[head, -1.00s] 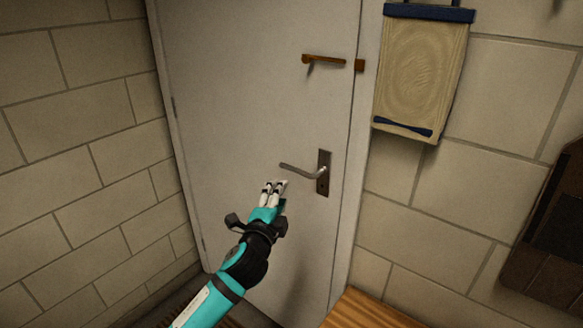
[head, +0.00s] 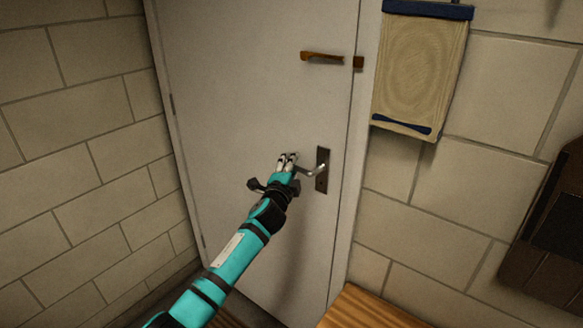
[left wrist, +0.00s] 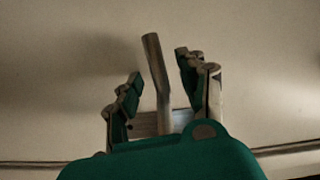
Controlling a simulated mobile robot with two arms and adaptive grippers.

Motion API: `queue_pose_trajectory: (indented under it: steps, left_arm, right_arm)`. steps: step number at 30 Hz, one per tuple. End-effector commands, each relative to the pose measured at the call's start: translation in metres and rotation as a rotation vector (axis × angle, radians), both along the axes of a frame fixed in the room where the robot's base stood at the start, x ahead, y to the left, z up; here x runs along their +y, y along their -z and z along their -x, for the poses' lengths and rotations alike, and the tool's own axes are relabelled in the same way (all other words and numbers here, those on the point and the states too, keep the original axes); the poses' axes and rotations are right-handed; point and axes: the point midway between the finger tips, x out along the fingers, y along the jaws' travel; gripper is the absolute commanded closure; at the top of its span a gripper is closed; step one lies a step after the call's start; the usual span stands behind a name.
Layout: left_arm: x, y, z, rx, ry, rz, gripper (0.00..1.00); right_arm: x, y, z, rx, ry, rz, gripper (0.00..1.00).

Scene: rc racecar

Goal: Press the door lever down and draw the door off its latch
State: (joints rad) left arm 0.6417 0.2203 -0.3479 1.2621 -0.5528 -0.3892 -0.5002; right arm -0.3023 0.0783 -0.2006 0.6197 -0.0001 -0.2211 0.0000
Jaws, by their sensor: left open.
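The pale door (head: 240,80) stands shut in its frame in the head view. Its metal lever (head: 316,170) sticks out leftward from a dark plate (head: 322,184) near the door's right edge and looks about level. My left gripper (head: 287,160) is at the lever's free end and hides part of it. In the left wrist view the lever (left wrist: 156,75) runs between the two spread fingers of my left gripper (left wrist: 159,67), with gaps on both sides. The gripper is open. My right gripper is out of view.
A brown bar (head: 322,57) is on the door above the lever, with a small brown block (head: 358,62) beside it at the frame. A framed wooden panel (head: 420,70) hangs on the right wall. A slatted wooden surface (head: 365,310) lies low at the right.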

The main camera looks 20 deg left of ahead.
Motion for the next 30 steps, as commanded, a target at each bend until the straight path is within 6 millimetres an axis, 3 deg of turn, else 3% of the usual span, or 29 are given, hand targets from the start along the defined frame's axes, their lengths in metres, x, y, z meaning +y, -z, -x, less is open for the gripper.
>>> queue_pose_trajectory:
  steps: [4,13,30]
  left_arm:
    - [-0.0002,-0.0001,0.0002,0.000,0.000,0.000,0.60]
    - [-0.0002,0.0001,0.0004,0.000,0.000,0.000,1.00]
    - [-0.0007,0.0003,0.0005,0.005,0.001,0.014,1.00]
  right_arm:
    - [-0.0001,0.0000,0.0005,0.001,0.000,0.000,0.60]
    - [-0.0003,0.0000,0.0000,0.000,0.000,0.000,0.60]
    - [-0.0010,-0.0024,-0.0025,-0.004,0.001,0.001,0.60]
